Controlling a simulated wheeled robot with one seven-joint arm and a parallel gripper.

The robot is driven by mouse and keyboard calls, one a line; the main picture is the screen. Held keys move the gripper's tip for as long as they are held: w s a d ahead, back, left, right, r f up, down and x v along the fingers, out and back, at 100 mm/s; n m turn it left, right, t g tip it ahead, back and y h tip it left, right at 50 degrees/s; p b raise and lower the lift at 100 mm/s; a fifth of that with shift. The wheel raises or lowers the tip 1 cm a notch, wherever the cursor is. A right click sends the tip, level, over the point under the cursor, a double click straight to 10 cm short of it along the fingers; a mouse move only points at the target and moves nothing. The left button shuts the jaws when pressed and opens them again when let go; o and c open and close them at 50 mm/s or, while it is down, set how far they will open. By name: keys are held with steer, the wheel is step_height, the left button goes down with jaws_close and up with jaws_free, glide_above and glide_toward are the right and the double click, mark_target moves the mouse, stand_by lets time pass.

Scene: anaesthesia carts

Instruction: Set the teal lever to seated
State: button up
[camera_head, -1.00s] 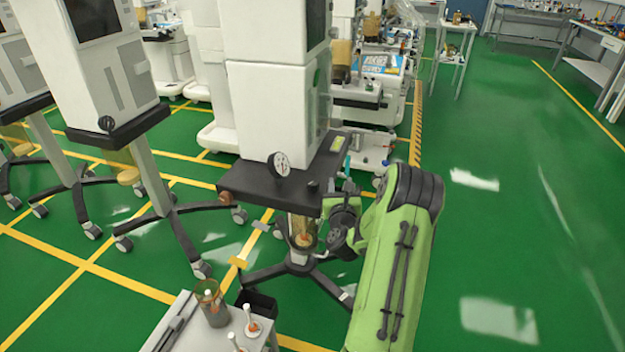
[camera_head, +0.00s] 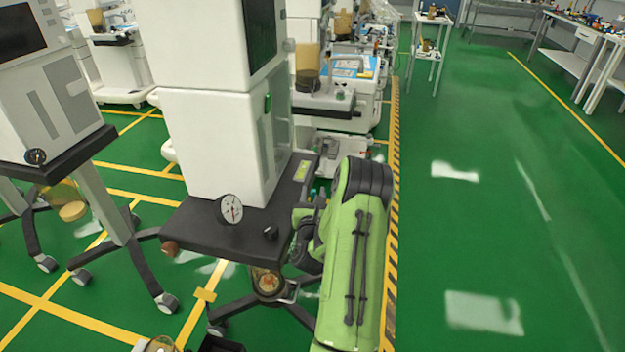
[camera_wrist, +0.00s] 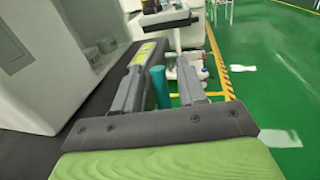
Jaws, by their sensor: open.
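The teal lever (camera_wrist: 159,86) shows in the wrist view as a short upright teal cylinder beside the black shelf edge of the cart. My gripper (camera_wrist: 167,60) is open, with one grey finger on each side of the lever. The lever looks nearer the left finger. I cannot tell whether either finger touches it.
The white cart body (camera_head: 225,140) stands on the shelf, with a round gauge (camera_head: 231,208) and a black knob (camera_head: 270,233) at its front. Another cart (camera_head: 55,100) stands to the left. Equipment (camera_head: 335,100) stands behind. Open green floor (camera_head: 470,220) lies right.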

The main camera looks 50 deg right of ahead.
steer(key=shift+w+d, duration=0.15)
steer(key=shift+d, duration=0.1)
steer(key=shift+r, duration=0.1)
steer(key=shift+a, duration=0.1)
jaws_close()
